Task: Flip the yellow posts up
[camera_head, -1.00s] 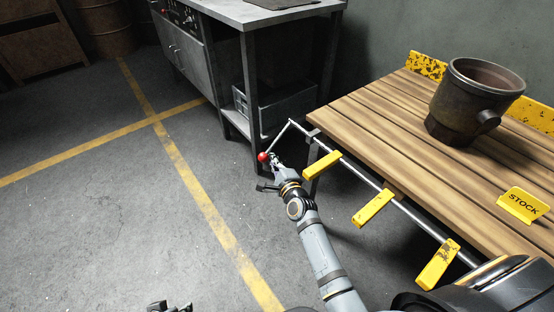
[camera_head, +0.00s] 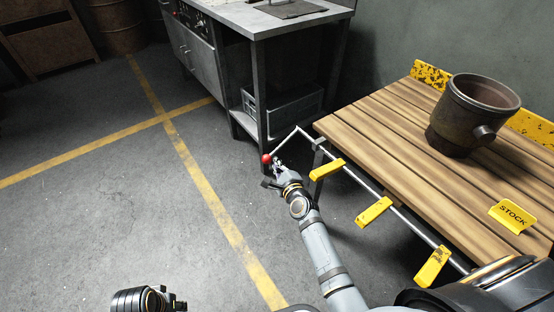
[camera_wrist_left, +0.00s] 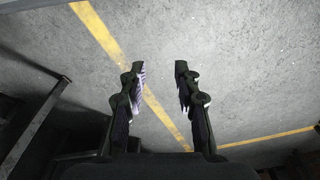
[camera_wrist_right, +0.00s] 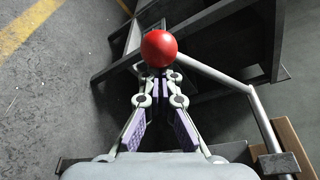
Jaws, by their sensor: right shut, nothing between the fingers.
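Three yellow posts (camera_head: 327,169), (camera_head: 374,212), (camera_head: 434,266) sit along a steel rod (camera_head: 400,212) at the table's near side. They slant outward and down, below the tabletop. The rod's far end has a bent crank (camera_head: 285,144) with a red ball knob (camera_head: 266,158). My right gripper (camera_head: 275,165) is at the knob. In the right wrist view its fingers (camera_wrist_right: 158,75) are shut, with tips close against the red ball (camera_wrist_right: 159,48), which lies beyond them; contact is unclear. My left gripper (camera_wrist_left: 160,68) is open and empty over bare floor; in the head view its arm shows at the bottom left.
The wooden table (camera_head: 390,130) carries a dark metal pot (camera_head: 475,115) and a yellow STOCK sign (camera_head: 512,216). A grey metal bench (camera_head: 260,20) with a crate (camera_head: 290,110) on its shelf stands behind the crank. The floor to the left, with yellow lines (camera_head: 200,180), is clear.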

